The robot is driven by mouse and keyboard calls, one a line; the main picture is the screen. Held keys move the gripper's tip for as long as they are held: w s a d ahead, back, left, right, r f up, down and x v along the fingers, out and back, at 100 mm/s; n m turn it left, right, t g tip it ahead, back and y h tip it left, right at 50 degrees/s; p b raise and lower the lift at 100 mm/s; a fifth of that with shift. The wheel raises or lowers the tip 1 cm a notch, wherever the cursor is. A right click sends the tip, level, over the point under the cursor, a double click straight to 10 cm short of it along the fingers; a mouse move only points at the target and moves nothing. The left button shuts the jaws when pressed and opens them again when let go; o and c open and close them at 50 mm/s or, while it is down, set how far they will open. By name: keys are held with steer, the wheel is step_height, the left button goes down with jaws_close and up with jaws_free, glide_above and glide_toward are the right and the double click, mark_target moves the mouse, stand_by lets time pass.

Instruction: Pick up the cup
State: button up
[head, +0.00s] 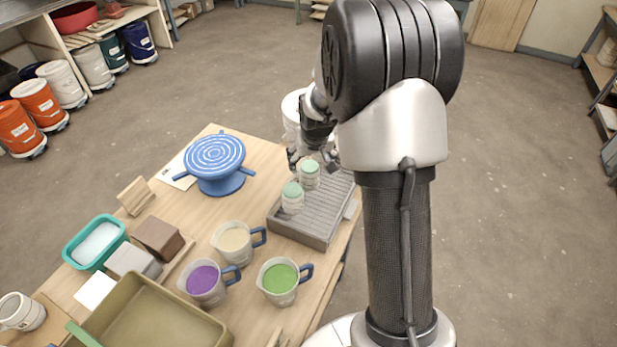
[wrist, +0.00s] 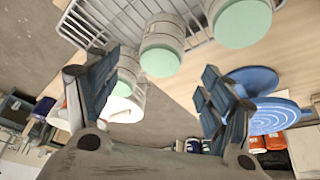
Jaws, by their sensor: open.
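Pale cups with mint-green tops stand on a grey slatted rack (head: 335,207). In the head view I see a near cup (head: 292,203) and a farther cup (head: 309,182). My gripper (head: 313,158) is at the rack's far end, beside the farther cup, partly hidden by my arm. In the wrist view, which is upside down, my gripper (wrist: 160,100) is open with nothing between its fingers. That view shows three cups: a large one (wrist: 243,22), a middle one (wrist: 161,48) and a smaller one (wrist: 128,72) near the left finger. I cannot tell if any finger touches a cup.
Handled jugs of cream (head: 235,245), purple (head: 205,288) and green (head: 280,284) liquid stand in front of the rack. A blue turntable (head: 216,165) is left of it. An olive tray (head: 150,315) fills the near corner. A white bucket (head: 291,112) is behind the table.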

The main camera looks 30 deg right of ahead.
mark_target(310, 168)
steer(key=x, duration=0.3)
steer(key=b+x, duration=0.2)
steer(key=x, duration=0.3)
steer(key=shift+s+a+f+b, duration=0.15)
steer(key=shift+s+f+b, duration=0.15)
steer(key=shift+b, duration=0.1)
steer(key=shift+r, duration=0.15)
steer(key=shift+c, duration=0.4)
steer(key=c, duration=1.2)
steer(key=shift+r, duration=0.1)
